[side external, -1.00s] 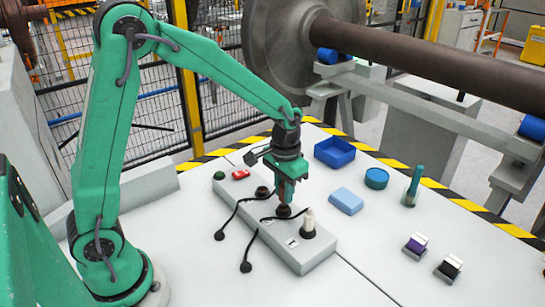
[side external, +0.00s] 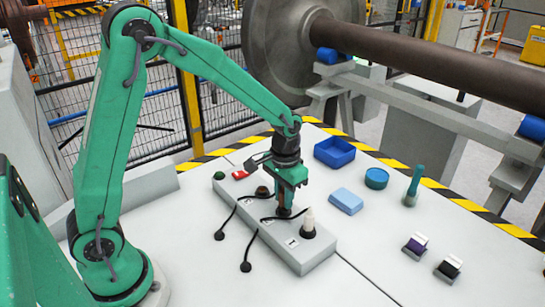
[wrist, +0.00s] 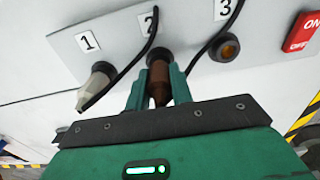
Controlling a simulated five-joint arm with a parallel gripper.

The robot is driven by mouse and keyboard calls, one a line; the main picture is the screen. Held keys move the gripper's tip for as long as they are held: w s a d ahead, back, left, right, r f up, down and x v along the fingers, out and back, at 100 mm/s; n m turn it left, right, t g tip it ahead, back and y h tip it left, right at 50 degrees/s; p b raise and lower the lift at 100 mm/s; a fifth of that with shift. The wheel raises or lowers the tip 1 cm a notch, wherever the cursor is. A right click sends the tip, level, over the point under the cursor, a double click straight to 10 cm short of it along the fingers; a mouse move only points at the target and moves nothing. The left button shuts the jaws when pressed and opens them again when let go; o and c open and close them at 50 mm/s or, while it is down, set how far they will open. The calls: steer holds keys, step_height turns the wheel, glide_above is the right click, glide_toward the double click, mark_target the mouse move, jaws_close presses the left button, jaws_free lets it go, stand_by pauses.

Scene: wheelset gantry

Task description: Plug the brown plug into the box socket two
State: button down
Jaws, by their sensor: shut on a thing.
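My gripper (side external: 284,210) points down over the middle socket. In the wrist view my gripper (wrist: 159,92) is shut on the brown plug (wrist: 159,82), its fingers on both sides. The plug's far end meets the dark round socket (wrist: 158,56) below label 2 (wrist: 149,20). How deep it sits is hidden. A whitish plug (side external: 308,222) stands at socket one. Socket three (wrist: 226,46) shows an amber-brown centre.
Black cables (side external: 263,222) run across the box, with round ends (side external: 246,267) on the table. A red ON/OFF switch (wrist: 303,34) and a green button (side external: 219,176) are at the box's far end. A blue tray (side external: 334,153), light-blue block (side external: 346,201) and teal-topped stand (side external: 413,185) are to the right.

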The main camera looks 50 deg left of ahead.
steer(key=shift+f, duration=0.35)
steer(key=c, duration=1.1)
jaws_free()
steer(key=shift+c, duration=0.2)
step_height(320, 180, up, 8)
steer(key=shift+f, duration=0.25)
steer(key=shift+r, duration=0.15)
